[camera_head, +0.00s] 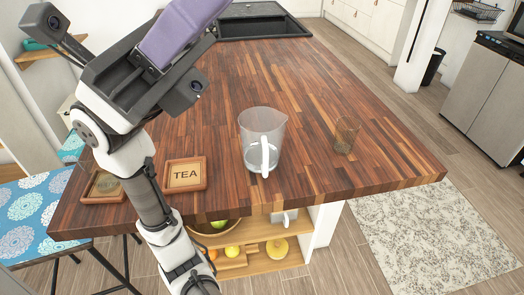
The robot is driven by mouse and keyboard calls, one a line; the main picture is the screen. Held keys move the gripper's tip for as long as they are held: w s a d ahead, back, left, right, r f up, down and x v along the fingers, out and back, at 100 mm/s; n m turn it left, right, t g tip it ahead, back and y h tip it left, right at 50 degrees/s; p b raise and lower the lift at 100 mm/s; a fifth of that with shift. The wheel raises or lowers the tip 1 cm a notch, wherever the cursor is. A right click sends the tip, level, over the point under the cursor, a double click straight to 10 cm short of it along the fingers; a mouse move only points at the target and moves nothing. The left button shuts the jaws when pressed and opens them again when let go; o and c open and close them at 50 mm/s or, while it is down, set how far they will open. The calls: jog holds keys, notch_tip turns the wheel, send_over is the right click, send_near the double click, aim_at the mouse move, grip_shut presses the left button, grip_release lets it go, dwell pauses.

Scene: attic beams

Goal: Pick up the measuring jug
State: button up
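The measuring jug (262,128) is clear, with a pale handle facing the camera and a spout at its upper right. It stands upright on the wooden counter (310,80), near the front edge. My gripper (192,22) is at the upper left, to the left of the jug and apart from it, with a purple part pointing up and to the right. Its fingertips run toward the top edge of the picture, and I cannot tell whether they are open or shut. Part of the counter is hidden behind my arm.
A clear brownish glass (346,135) stands right of the jug. A black sink (262,25) is at the back. Counter behind the jug is clear. Shelves with fruit sit below.

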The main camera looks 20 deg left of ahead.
jog(key=w+d+f+n+t+y+b, duration=0.1)
jog(key=w+d+f+n+t+y, duration=0.1)
jog(key=w+f+n+t+y, duration=0.45)
jog(key=w+a+f+n+y+b, duration=0.1)
jog(key=w+a+f+n+y, duration=0.15)
jog(key=a+f+y, duration=0.45)
jog(key=w+a+f+n+y+b, duration=0.1)
jog(key=w+a+f+n+y, duration=0.1)
jog(key=w+a+f+y, duration=0.5)
jog(key=h+p, duration=0.1)
jog(key=p, duration=0.1)
send_near(266, 172)
jog(key=w+d, duration=0.2)
jog(key=shift+t, duration=0.25)
jog(key=shift+p+x, duration=0.9)
jog(key=shift+x, duration=2.25)
jog(key=shift+a, duration=0.2)
jog(key=shift+c, duration=0.4)
grip_shut()
